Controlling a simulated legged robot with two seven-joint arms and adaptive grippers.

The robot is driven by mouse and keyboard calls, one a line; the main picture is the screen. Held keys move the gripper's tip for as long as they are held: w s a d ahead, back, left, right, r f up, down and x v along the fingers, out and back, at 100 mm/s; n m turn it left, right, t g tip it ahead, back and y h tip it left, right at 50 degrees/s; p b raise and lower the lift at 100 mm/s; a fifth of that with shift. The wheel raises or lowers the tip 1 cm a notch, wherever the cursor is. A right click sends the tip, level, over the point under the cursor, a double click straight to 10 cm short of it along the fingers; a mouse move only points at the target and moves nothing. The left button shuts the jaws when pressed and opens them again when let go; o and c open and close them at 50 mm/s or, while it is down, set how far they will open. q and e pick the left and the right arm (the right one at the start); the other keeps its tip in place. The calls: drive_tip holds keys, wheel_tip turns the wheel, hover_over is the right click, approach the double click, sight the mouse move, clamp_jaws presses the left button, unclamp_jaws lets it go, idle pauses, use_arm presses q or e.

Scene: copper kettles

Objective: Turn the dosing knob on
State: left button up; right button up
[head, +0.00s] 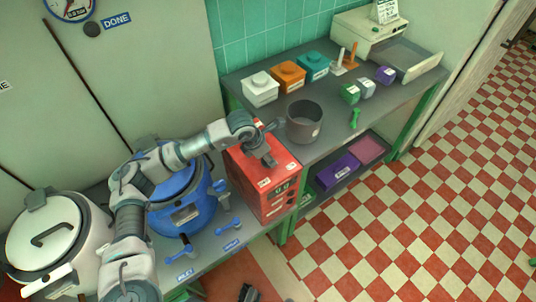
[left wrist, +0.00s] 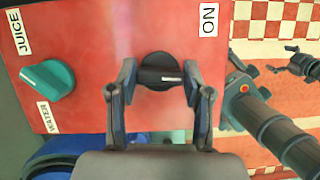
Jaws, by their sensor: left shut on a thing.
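The red dosing box (head: 262,185) stands on the counter beside the blue kettle. My left gripper (head: 268,160) reaches down onto its top face. In the left wrist view the black knob (left wrist: 160,70) sits between the two fingers of my left gripper (left wrist: 160,82), which is shut on it. The knob's bar lies across the picture, with a white mark on its right half. An ON label (left wrist: 209,18) is up and right of the knob. My right gripper (left wrist: 300,63) shows small at the right of the left wrist view; its opening is unclear.
A teal knob (left wrist: 47,82) sits between JUICE and WATER labels on the same face. The blue kettle (head: 182,205) and white kettle (head: 45,235) stand left of the box. A grey pot (head: 304,122) stands close behind it.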

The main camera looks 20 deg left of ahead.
use_arm(q)
drive_tip(key=n+y, duration=0.1)
drive_tip(key=n, duration=0.2)
drive_tip(key=shift+r+n+t, duration=0.1)
drive_tip(key=shift+n+t, duration=0.2)
drive_tip(key=shift+n, duration=0.1)
drive_tip(key=n+y, duration=0.1)
drive_tip(key=n, duration=0.2)
drive_tip(key=shift+y, duration=0.3)
drive_tip(key=shift+s+n+y, duration=0.1)
drive_tip(key=shift+n+y, duration=0.5)
drive_tip(key=shift+n, duration=1)
use_arm(e)
drive_tip(key=shift+s+f, duration=0.15)
drive_tip(key=shift+f, duration=0.5)
use_arm(q)
drive_tip(key=o, duration=1.2)
drive_tip(key=shift+s, duration=0.1)
drive_tip(key=shift+c, duration=0.2)
use_arm(e)
drive_tip(key=shift+s, duration=0.1)
drive_tip(key=shift+s, duration=0.15)
